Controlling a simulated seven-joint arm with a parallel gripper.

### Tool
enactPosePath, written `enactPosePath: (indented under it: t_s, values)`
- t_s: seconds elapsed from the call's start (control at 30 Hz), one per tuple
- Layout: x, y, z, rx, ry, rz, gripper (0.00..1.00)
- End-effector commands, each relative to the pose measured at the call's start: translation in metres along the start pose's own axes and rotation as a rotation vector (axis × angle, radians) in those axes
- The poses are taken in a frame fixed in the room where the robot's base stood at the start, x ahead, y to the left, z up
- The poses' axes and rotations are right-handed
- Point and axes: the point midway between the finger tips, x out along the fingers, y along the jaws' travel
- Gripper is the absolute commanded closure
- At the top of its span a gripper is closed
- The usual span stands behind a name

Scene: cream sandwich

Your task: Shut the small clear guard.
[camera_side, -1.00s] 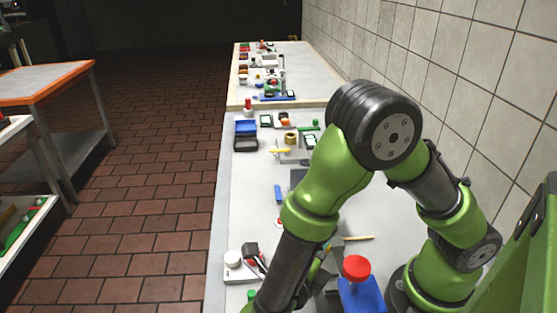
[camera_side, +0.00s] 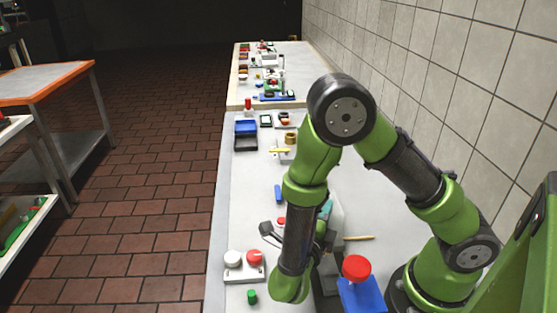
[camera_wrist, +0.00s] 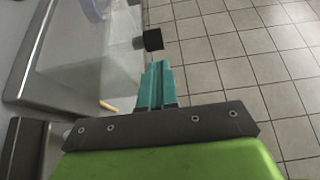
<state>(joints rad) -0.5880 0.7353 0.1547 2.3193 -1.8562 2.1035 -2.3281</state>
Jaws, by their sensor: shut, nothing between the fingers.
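The small clear guard (camera_wrist: 100,68) is a see-through panel at the left of the wrist view, with a black knob (camera_wrist: 152,39) at its right edge. My gripper (camera_wrist: 158,70) has its teal fingers shut and empty. The fingertips are just below the knob in that picture; I cannot tell whether they touch. In the side view the teal fingers of my gripper (camera_side: 326,209) show beside my forearm, which hides much of the work. The guard's position is unclear there. A dark knob-like piece on a thin stem (camera_side: 266,228) shows left of my forearm.
A white base with white and red round tops (camera_side: 243,262) stands at the front left, with a green piece (camera_side: 252,297) near it. A blue block with a red top (camera_side: 362,292) is at the right. Blue and black trays (camera_side: 245,128) stand further back. A tiled wall runs along the right.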

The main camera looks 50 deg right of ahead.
Motion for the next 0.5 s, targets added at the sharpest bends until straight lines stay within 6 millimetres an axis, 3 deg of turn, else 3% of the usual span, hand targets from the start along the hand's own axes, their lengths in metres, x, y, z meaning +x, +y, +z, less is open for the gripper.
enactPosePath:
  t_s: [0.5]
  values:
    - [0.0092,-0.0001,0.0095,0.0,0.001,0.0,1.0]
